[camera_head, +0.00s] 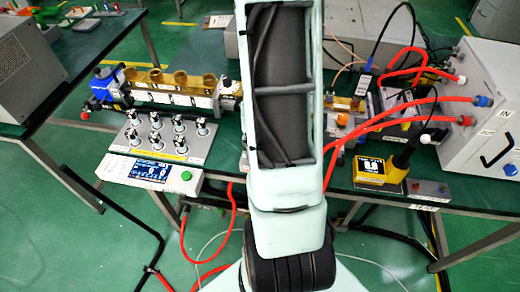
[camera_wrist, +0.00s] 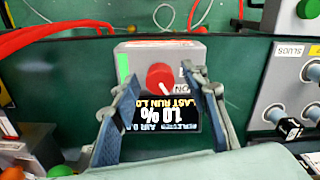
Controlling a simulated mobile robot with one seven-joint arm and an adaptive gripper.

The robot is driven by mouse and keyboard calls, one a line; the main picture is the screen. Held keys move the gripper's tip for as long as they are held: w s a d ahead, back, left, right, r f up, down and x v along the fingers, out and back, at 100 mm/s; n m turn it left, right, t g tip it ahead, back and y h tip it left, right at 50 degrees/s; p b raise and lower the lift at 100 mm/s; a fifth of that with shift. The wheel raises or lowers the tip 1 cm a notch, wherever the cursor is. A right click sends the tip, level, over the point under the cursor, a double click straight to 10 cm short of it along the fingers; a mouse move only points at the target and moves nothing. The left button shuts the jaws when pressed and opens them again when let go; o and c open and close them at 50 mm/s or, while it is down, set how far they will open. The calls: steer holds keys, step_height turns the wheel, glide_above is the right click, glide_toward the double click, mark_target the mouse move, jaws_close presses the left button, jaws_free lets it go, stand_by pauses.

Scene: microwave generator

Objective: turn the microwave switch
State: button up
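The microwave switch appears to be a round red knob (camera_wrist: 160,77) on a light grey box (camera_wrist: 187,49) in the wrist view. A white pointer mark shows on the knob, and part of an "ON" label is beside it. A dark display (camera_wrist: 160,115) with upside-down text, "10 %" among it, sits below the knob in the picture. My gripper (camera_wrist: 161,76) is open, with one finger on each side of the knob. Gaps show between the knob and both fingers. In the head view my arm hides the knob and my gripper.
In the head view, a panel of several knobs (camera_head: 165,136) and a display unit (camera_head: 150,171) stand left of my arm. Red hoses (camera_head: 400,115), a yellow device (camera_head: 378,171) and a large grey box (camera_head: 487,105) are on the right. Cables hang below the bench edge.

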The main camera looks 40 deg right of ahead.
step_height(320, 180, up, 12)
stand_by(0.6)
steer(key=shift+d, duration=0.1)
stand_by(0.4)
